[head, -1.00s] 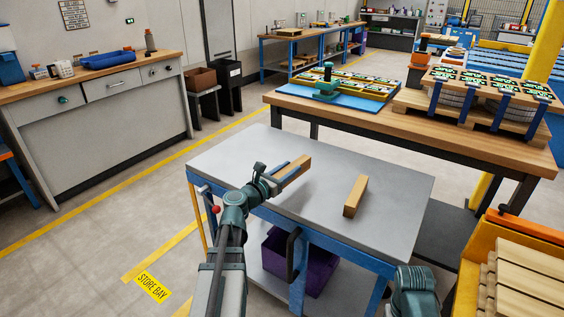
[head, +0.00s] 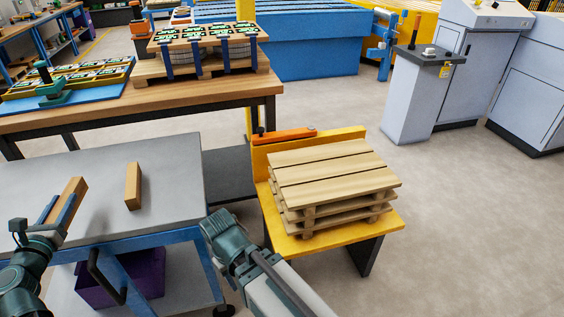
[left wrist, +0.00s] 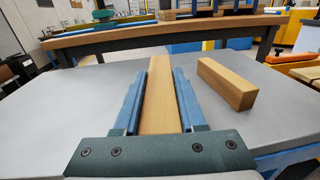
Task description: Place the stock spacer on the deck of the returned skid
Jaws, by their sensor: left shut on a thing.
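My left gripper (head: 62,212) is shut on a wooden spacer block (head: 75,188), at the left of the grey cart top. In the left wrist view the block (left wrist: 159,85) lies lengthwise between the two blue fingers. I cannot tell whether it touches the cart top. A second, similar wooden block (head: 133,187) lies apart on the cart, to the right; it also shows in the left wrist view (left wrist: 228,82). A stack of slatted wooden skids (head: 325,172) sits on a yellow stand, its top deck bare. My right arm shows at lower middle, but its fingers do not.
The grey cart (head: 175,150) has free room around the blocks. Behind it, a wooden bench (head: 185,103) carries a pallet (head: 200,68) with strapped coils, and a blue tray. An orange-handled tool (head: 285,135) lies behind the skid stack. A purple bin (head: 130,282) sits below the cart top.

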